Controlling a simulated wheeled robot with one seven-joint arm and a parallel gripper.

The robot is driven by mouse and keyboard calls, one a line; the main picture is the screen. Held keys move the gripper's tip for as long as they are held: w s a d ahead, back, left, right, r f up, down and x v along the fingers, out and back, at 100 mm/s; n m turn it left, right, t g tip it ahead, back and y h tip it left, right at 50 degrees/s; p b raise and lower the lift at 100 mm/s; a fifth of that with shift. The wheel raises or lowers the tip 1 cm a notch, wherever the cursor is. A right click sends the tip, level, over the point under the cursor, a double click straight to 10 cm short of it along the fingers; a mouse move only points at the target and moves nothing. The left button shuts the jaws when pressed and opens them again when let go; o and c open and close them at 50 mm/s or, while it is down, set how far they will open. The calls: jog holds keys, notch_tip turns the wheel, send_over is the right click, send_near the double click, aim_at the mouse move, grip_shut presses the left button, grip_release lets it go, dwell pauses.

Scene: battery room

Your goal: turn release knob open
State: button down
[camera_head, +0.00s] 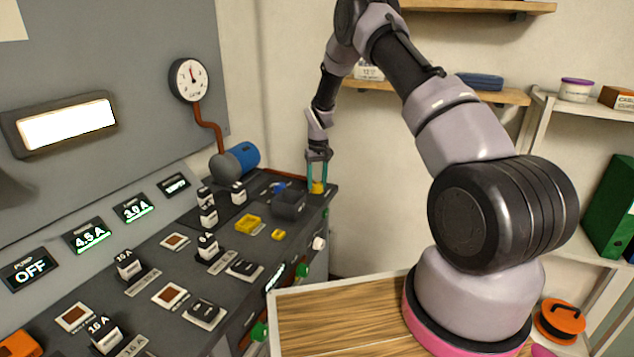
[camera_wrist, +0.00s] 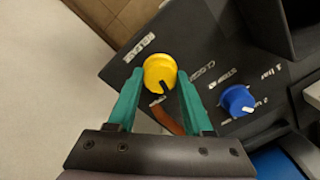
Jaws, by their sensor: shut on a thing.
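The release knob is a round yellow knob (camera_wrist: 160,70) with a dark pointer mark on the panel corner. It also shows in the head view (camera_head: 318,187) at the far right corner of the console. My gripper (camera_wrist: 160,80) has its two green fingers on either side of the knob, shut on it. In the head view my gripper (camera_head: 317,178) points down onto the knob. The pointer mark is towards the lower right in the wrist view. Small labels sit around the knob; one to its right seems to read "CLOSED".
A blue knob (camera_wrist: 237,100) with a white pointer sits to the right on the same panel. A dark box (camera_head: 289,205) and a yellow switch (camera_head: 247,224) stand near on the console (camera_head: 150,290). A gauge (camera_head: 189,80) and a blue cylinder (camera_head: 243,157) are behind.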

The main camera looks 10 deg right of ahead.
aim_at(318, 183)
jog(key=m, duration=0.6)
jog(key=shift+m, duration=0.4)
dwell(0.3)
jog(key=shift+c, duration=1.5)
grip_release()
jog(key=shift+r, duration=0.1)
notch_tip(318, 183, up, 11)
jog(key=shift+f, duration=0.2)
jog(key=shift+s+d, duration=0.1)
